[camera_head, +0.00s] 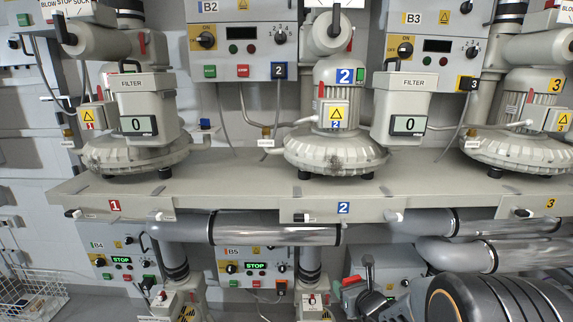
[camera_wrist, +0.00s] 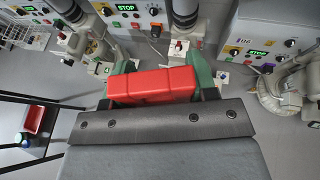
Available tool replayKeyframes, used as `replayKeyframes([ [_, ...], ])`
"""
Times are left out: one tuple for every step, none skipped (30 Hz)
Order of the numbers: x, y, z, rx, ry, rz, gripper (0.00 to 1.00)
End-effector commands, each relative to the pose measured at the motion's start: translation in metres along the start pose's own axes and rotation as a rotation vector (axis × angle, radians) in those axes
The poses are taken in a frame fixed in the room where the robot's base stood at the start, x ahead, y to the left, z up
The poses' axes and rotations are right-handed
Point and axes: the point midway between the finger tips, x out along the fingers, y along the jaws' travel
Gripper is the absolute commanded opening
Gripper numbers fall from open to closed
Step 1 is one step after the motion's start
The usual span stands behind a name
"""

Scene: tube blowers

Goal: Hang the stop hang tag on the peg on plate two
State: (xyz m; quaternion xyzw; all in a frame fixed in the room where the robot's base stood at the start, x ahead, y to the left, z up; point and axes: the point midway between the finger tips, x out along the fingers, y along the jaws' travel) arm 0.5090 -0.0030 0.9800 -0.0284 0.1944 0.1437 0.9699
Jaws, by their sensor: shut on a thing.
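In the wrist view my gripper (camera_wrist: 160,78) is shut on a red, block-like thing (camera_wrist: 152,86), likely the stop hang tag. No lettering shows on it from here. In the head view plate two (camera_head: 322,215) is the pale front strip below the middle blower, with a blue 2 label (camera_head: 343,208). My gripper and the red thing cannot be made out clearly in the head view.
The bench (camera_head: 240,178) carries blowers, with control boxes such as B2 (camera_head: 230,40) above. Clear pipes (camera_head: 275,234) run just under the front edge, close below plate two. More control panels (camera_head: 255,266) stand lower. A wire basket (camera_head: 30,295) is at lower left.

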Motion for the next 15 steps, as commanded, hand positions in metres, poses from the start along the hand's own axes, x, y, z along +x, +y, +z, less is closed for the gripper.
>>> replayKeyframes([
  [-0.008,0.001,0.021,-0.001,-0.001,0.001,0.30],
  [-0.011,0.001,0.028,-0.001,-0.001,0.002,0.30],
  [-0.015,0.002,0.038,-0.002,-0.001,0.004,0.30],
  [-0.018,0.003,0.046,-0.003,-0.001,0.005,0.30],
  [-0.021,0.003,0.054,-0.003,-0.001,0.006,0.30],
  [-0.026,0.004,0.065,-0.004,-0.001,0.008,0.30],
  [-0.029,0.004,0.073,-0.004,-0.001,0.008,0.30],
  [-0.032,0.005,0.081,-0.004,0.000,0.009,0.30],
  [-0.037,0.005,0.092,-0.004,0.000,0.009,0.30],
  [-0.040,0.005,0.100,-0.004,0.000,0.010,0.30],
  [-0.043,0.005,0.107,-0.004,0.000,0.009,0.30],
  [-0.046,0.005,0.116,-0.004,0.000,0.009,0.30],
  [-0.049,0.005,0.121,-0.004,0.000,0.009,0.30],
  [-0.051,0.004,0.125,-0.004,0.000,0.009,0.30],
  [-0.053,0.004,0.130,-0.004,0.000,0.008,0.30],
])
